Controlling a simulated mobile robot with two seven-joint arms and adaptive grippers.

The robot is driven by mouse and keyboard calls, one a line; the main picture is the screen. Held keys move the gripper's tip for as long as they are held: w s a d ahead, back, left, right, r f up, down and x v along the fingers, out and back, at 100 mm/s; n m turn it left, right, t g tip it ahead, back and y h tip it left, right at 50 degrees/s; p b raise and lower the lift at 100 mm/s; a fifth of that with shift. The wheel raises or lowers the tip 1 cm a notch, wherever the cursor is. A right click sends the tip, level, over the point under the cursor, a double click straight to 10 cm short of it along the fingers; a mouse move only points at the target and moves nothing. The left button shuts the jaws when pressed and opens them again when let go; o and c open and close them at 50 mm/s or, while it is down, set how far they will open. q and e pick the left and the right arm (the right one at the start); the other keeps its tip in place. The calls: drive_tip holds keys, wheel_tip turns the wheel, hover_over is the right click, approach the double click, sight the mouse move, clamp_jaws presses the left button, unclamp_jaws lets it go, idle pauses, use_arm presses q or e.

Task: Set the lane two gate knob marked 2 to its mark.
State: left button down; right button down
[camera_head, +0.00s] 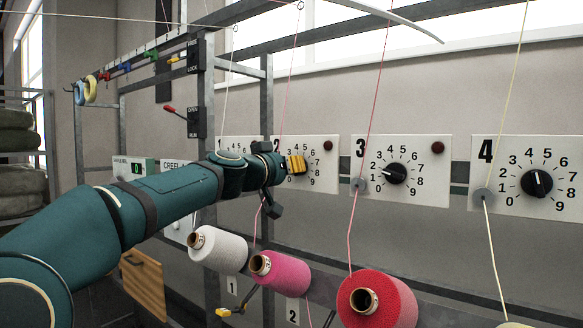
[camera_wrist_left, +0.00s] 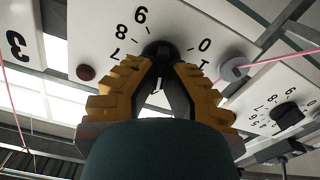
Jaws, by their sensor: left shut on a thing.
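The lane two dial plate (camera_head: 323,177) is marked 2 and has a ring of digits, partly covered by my left arm in the head view. My left gripper (camera_head: 296,165), with yellow fingers, is at this dial and hides its knob there. In the left wrist view the plate is upside down, and the dark knob (camera_wrist_left: 160,48) sits between the fingertips of my left gripper (camera_wrist_left: 163,64), which are shut on it. A small white mark shows between the fingers, but I cannot tell the number it points to. My right gripper is not in view.
Knobs for lane three (camera_head: 395,173) and lane four (camera_head: 537,183) are on plates to the right. The lane one knob (camera_wrist_left: 287,116) shows in the wrist view. A grey thread guide (camera_wrist_left: 233,69) sits close beside the gripper. Yarn cones, including a pink one (camera_head: 285,275), stand below.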

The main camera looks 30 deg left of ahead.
use_arm(q)
drive_tip(key=shift+n, duration=0.4)
drive_tip(key=shift+a+n, duration=0.1)
drive_tip(key=shift+n, duration=5.4)
drive_tip(key=c, duration=1)
unclamp_jaws()
drive_tip(key=shift+c, duration=0.2)
drive_tip(key=shift+f, duration=0.1)
drive_tip(key=s, duration=1.2)
drive_tip(key=shift+a, duration=0.45)
